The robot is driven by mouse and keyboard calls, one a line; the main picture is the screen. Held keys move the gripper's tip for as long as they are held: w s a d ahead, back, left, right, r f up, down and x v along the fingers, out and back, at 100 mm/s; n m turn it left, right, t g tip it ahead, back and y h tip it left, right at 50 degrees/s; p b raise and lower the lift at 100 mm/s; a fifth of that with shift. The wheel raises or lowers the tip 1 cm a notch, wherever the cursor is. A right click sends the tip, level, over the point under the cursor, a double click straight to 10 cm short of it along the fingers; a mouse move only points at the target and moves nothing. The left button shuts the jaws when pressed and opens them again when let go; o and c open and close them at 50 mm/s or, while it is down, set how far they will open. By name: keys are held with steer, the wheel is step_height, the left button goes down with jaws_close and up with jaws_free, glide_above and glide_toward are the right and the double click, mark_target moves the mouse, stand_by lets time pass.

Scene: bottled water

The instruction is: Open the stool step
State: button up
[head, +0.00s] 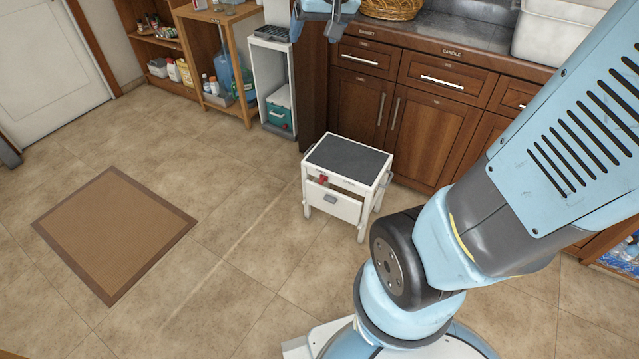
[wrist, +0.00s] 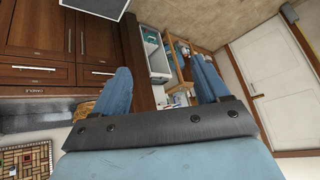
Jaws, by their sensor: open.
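The stool (head: 347,158) stands on the tiled floor in front of the wooden cabinets in the head view. It is white with a dark grey top. A small red part (head: 324,180) shows just above the panel. My gripper (head: 319,22) is open and empty, high up at the top edge, well apart from the stool. In the wrist view my gripper (wrist: 161,75) shows its two blue fingers spread. Part of the stool (wrist: 88,20) shows at the top left there.
Wooden cabinets (head: 417,100) with a dark counter stand behind the stool. A white shelf unit (head: 270,85) and wooden shelves (head: 217,60) line the back left. A brown mat (head: 115,232) lies at left. The floor left of the stool is clear.

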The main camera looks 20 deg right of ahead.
steer(key=shift+o, duration=1.2)
steer(key=w+a+f+m, duration=0.1)
steer(key=w+f, duration=0.3)
steer(key=w, duration=0.6)
steer(key=shift+w+a+t, duration=0.2)
steer(key=shift+a+t, duration=0.1)
steer(key=shift+a, duration=0.2)
steer(key=w+a+f+m+t, duration=0.2)
steer(key=w+f+m, duration=0.1)
steer(key=w+f, duration=1.6)
steer(key=m+h, duration=0.5)
steer(key=h, duration=0.6)
glide_toward(330, 199)
steer(key=shift+g, duration=0.3)
steer(key=x, duration=0.7)
steer(key=shift+w+d, duration=0.2)
steer(key=shift+w, duration=0.2)
